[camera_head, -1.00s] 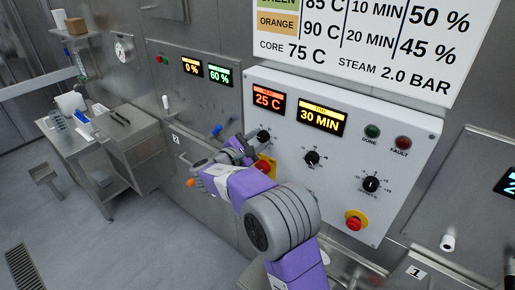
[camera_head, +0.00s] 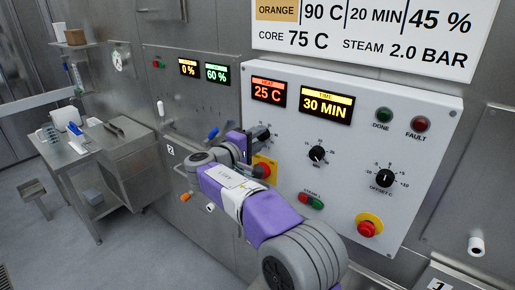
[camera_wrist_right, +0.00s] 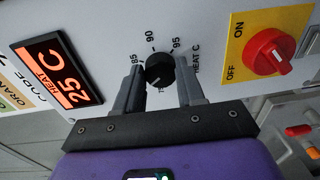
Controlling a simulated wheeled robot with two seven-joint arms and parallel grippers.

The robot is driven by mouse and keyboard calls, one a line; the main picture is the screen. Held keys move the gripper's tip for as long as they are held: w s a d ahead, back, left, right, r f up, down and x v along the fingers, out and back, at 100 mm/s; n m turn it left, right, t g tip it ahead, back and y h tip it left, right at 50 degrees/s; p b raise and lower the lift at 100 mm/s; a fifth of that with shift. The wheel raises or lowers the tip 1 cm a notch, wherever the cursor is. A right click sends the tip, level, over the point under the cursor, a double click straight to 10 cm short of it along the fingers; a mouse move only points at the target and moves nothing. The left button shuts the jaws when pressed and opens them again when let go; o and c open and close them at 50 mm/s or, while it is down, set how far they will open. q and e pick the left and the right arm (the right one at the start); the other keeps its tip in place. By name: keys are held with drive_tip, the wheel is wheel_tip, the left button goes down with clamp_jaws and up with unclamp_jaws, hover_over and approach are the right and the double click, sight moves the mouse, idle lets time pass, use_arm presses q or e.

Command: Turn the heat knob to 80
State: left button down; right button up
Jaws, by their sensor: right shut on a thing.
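The black heat knob (camera_wrist_right: 160,70) sits on the white panel between the two dark fingers of my right gripper (camera_wrist_right: 160,84), which is shut on it. In the right wrist view, scale marks 85, 90 and 95 show around the knob; its exact setting is hard to read. In the head view my right gripper (camera_head: 250,144) reaches the panel's left side and partly hides the heat knob (camera_head: 264,132). The heat display (camera_head: 268,91) above it reads 25 C. My left gripper is not in view.
A red switch on a yellow plate (camera_wrist_right: 268,53) is close to the gripper. The time display (camera_head: 326,106) reads 30 MIN, with a time knob (camera_head: 317,153) below. An offset knob (camera_head: 384,178) and red stop button (camera_head: 367,228) are further right. A steel table (camera_head: 85,150) stands left.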

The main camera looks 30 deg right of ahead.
drive_tip(key=shift+a+f+m+b, duration=0.1)
drive_tip(key=shift+f+m+b, duration=0.05)
drive_tip(key=shift+m+b, duration=0.55)
drive_tip(key=o, duration=1)
drive_tip(key=shift+o, duration=0.2)
drive_tip(key=p+v, duration=0.1)
drive_tip(key=v, duration=0.6)
drive_tip(key=shift+a, duration=0.25)
drive_tip(key=shift+s, duration=0.1)
